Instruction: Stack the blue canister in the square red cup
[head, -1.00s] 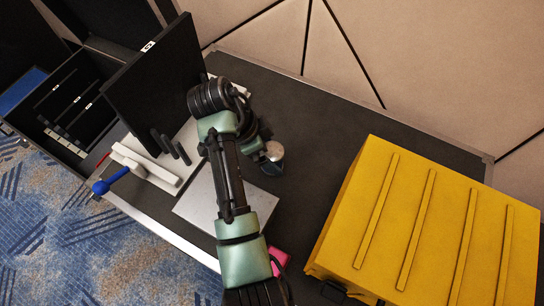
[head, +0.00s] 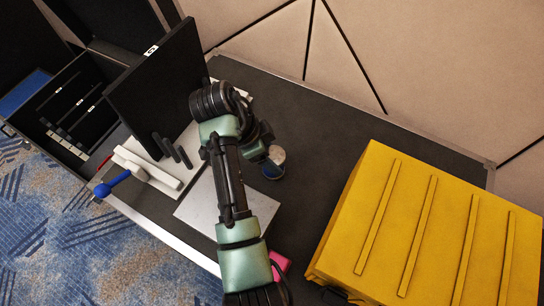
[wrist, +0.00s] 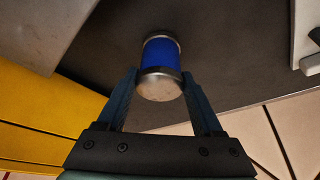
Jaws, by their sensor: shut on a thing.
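The blue canister (wrist: 160,52) has a blue band between silver ends. In the wrist view it sits between the two fingers of my gripper (wrist: 161,78), which is shut on it. In the head view the canister (head: 273,163) shows at the end of my arm, over the dark table; I cannot tell whether it touches the surface. My gripper is mostly hidden behind the arm there. No square red cup is clearly seen. A small pink object (head: 279,264) near the table's front edge is partly hidden by my arm, and its shape is unclear.
A large yellow case (head: 430,225) fills the table's right side. A silver flat panel (head: 195,208) lies under my arm. A black monitor (head: 155,85), a white handset (head: 150,168) and a blue-ended item (head: 104,190) are at left. The dark table (head: 315,130) is clear behind the canister.

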